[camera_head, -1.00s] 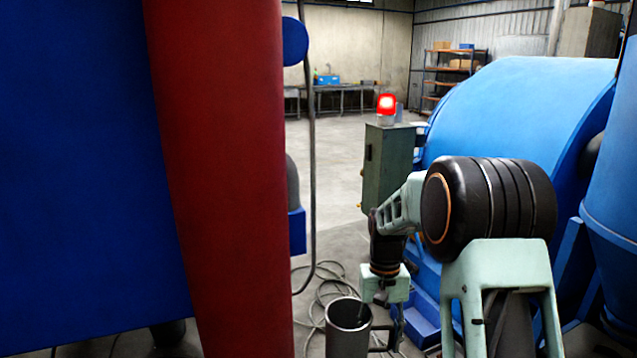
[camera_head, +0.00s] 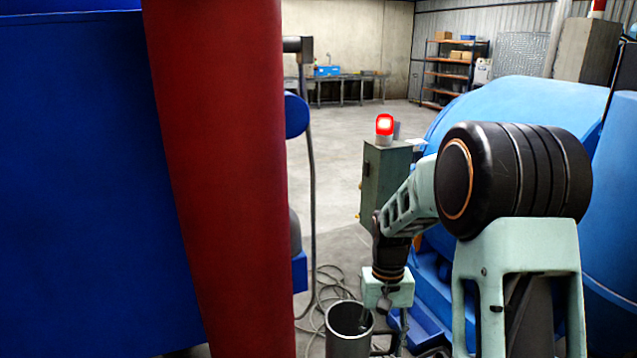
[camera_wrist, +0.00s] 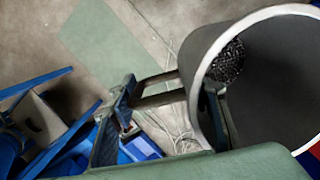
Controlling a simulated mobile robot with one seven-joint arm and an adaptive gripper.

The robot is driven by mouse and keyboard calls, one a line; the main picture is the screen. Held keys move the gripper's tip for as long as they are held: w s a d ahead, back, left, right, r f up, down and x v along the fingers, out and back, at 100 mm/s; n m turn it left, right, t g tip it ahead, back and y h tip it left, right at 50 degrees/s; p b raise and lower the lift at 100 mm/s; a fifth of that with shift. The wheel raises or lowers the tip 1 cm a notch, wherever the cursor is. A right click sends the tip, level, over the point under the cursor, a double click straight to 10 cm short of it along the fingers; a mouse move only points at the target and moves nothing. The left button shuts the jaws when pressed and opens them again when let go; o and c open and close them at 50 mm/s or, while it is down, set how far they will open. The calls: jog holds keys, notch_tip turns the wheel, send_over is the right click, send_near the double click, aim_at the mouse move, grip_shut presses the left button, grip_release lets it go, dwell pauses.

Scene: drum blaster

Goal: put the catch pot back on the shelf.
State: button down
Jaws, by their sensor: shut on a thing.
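The catch pot (camera_head: 349,335) is a grey metal cylinder, open at the top, with a side handle. It hangs upright at the bottom middle of the head view. In the wrist view the pot (camera_wrist: 272,75) fills the right side, tilted in the picture, with dark grainy stuff inside. Its handle (camera_wrist: 160,79) points left. My gripper (camera_head: 383,322) is at the pot's right side. In the wrist view my gripper (camera_wrist: 165,117) has one finger inside the rim and the other beyond the handle. It is shut on the pot; the exact contact is partly hidden.
A metal rack with orange shelves and boxes (camera_head: 447,72) stands at the back right. A green cabinet (camera_head: 386,180) with a red lamp and a blue drum (camera_head: 485,110) are close ahead. A red column (camera_head: 222,180) blocks the left. Cable (camera_head: 325,285) lies on the floor. Floor beyond is clear.

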aim_at(362, 340)
jog(key=r+p, duration=0.2)
jog(key=s+r+p, duration=0.1)
jog(key=r, duration=0.1)
jog(key=shift+s+r+p, duration=0.2)
jog(key=shift+r+p, duration=0.15)
jog(key=shift+p, duration=0.05)
